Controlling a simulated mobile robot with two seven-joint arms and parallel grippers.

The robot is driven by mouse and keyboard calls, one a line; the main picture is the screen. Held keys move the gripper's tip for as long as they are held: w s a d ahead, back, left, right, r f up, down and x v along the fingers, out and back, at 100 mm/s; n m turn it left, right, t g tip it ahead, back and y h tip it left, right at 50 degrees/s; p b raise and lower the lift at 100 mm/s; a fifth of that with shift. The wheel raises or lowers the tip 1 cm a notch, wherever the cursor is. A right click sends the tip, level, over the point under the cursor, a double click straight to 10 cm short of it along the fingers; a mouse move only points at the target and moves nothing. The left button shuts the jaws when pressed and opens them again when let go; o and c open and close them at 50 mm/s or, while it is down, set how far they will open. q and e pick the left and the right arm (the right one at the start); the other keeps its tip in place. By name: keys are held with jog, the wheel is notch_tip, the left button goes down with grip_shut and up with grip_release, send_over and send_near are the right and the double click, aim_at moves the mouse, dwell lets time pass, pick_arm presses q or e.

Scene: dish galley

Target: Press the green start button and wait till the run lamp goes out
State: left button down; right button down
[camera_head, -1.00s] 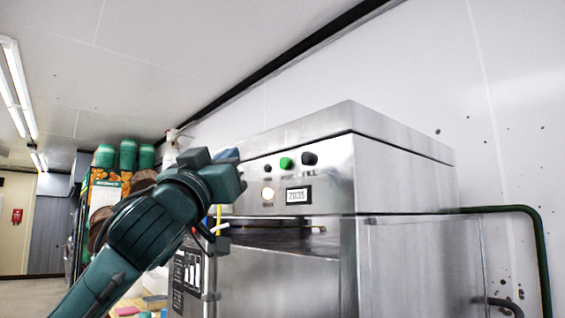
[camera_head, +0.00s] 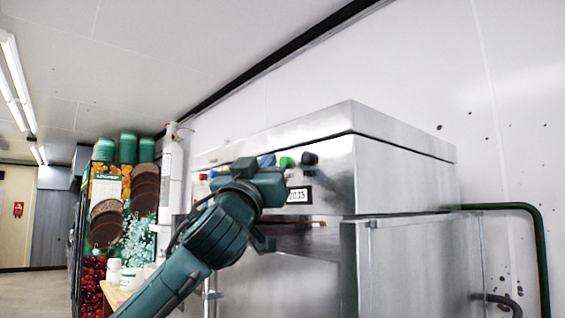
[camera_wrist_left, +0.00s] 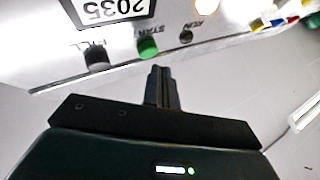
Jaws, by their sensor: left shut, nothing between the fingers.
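The green start button (camera_head: 286,162) is on the steel machine's front panel, left of a black knob (camera_head: 309,159). My left gripper (camera_head: 268,162) is just left of the button in the head view. In the left wrist view its shut, empty fingers (camera_wrist_left: 161,73) point at the panel, with their tips just below the green button (camera_wrist_left: 148,47). I cannot tell whether they touch it. A round lamp (camera_wrist_left: 208,8) glows warm white in the wrist view; my gripper hides it in the head view. My right gripper is in neither view.
A number display (camera_head: 298,195) sits below the button. The steel machine (camera_head: 405,175) has a green pipe (camera_head: 535,225) at its right. Small red and blue parts are on the panel's left end.

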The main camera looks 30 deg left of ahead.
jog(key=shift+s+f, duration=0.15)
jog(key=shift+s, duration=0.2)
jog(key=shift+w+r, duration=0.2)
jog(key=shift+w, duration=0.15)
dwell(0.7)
pick_arm(q)
jog(key=shift+w, duration=0.15)
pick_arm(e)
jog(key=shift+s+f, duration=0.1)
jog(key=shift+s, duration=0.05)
pick_arm(q)
jog(key=shift+w+d, duration=0.15)
jog(key=shift+w, duration=0.15)
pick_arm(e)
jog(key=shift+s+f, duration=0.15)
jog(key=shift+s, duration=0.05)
